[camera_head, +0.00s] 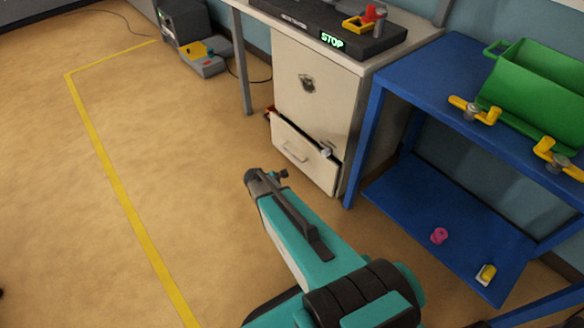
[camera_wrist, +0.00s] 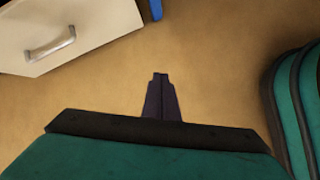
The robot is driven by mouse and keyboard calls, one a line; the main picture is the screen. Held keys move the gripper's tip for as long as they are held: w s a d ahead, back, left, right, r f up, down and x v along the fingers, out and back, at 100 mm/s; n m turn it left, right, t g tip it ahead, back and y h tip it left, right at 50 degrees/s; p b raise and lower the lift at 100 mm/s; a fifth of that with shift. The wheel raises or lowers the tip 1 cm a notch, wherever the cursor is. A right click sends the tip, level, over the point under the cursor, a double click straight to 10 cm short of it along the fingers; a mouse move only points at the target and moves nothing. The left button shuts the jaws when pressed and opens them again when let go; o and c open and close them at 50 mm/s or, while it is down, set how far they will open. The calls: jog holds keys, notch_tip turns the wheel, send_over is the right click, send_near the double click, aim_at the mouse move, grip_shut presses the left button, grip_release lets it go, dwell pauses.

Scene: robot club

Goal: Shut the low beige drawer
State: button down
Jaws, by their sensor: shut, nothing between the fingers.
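The low beige drawer (camera_head: 299,153) is at the bottom of a beige cabinet (camera_head: 310,93) under the workbench. It stands partly pulled out, with a dark gap and some contents showing along its top edge. Its front and bar handle (camera_wrist: 50,44) also show at the upper left of the wrist view. My gripper (camera_head: 283,174) is just in front of the drawer, low and apart from it. In the wrist view my gripper (camera_wrist: 160,76) is shut and empty, pointing at bare floor to the right of the handle.
A blue shelf table (camera_head: 408,68) stands right of the cabinet, its leg close to the drawer; a green bin (camera_head: 535,85) and yellow-handled valves (camera_head: 474,110) are on top. A pink object (camera_head: 439,235) lies on its lower shelf (camera_head: 450,215). The floor at left is free.

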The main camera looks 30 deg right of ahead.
jog(key=s+a+f+m+g+y, duration=0.2)
jog(key=s+a+m, duration=0.4)
jog(key=s+a, duration=0.3)
jog(key=s+a+f+m+g+y, duration=0.2)
jog(key=s+a+m, duration=0.5)
jog(key=s, duration=1)
jog(key=shift+s+a+f+y, duration=0.3)
jog(key=shift+a+f+y, duration=0.3)
jog(key=shift+a+y, duration=0.55)
